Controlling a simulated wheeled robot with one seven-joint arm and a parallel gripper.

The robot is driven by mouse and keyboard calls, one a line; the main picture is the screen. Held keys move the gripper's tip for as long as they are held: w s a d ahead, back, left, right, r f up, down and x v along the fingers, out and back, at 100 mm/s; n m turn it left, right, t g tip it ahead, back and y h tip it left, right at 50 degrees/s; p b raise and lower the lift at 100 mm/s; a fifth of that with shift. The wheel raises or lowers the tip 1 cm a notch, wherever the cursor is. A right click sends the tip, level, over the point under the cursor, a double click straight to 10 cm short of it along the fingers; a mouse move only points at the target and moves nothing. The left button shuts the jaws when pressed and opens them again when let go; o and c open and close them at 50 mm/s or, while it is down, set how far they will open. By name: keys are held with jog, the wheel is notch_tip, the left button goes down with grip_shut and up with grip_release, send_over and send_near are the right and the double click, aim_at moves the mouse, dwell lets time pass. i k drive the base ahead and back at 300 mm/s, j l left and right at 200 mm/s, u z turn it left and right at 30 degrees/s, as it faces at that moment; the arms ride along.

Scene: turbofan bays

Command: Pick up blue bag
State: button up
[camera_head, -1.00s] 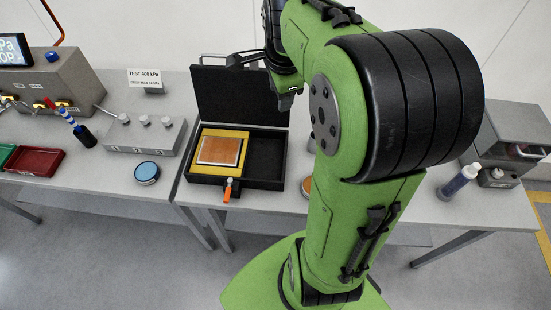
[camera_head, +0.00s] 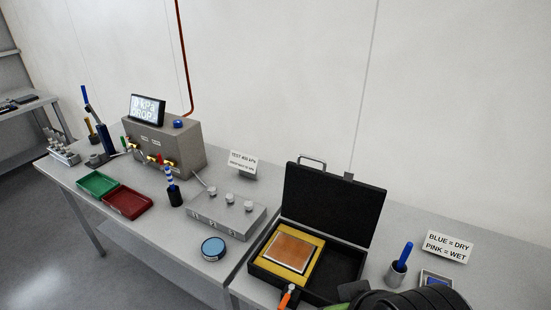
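A small flat item with a blue face and a pale edge (camera_head: 437,279) lies at the lower right, below the "BLUE = DRY, PINK = WET" sign (camera_head: 447,246). It may be the blue bag, but it is too small and partly cut off by my arm to be sure. Only a black and green part of my arm shows at the bottom right corner. My gripper is out of view.
An open black case (camera_head: 334,207) holds a copper-coloured plate (camera_head: 291,251) in yellow foam. A cup with a blue handle (camera_head: 397,267) stands to its right. Left are a manifold block (camera_head: 225,213), a blue-topped round tin (camera_head: 213,248), red (camera_head: 128,202) and green (camera_head: 98,184) trays.

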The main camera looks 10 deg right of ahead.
aim_at(429, 280)
jog(key=z, duration=1.75)
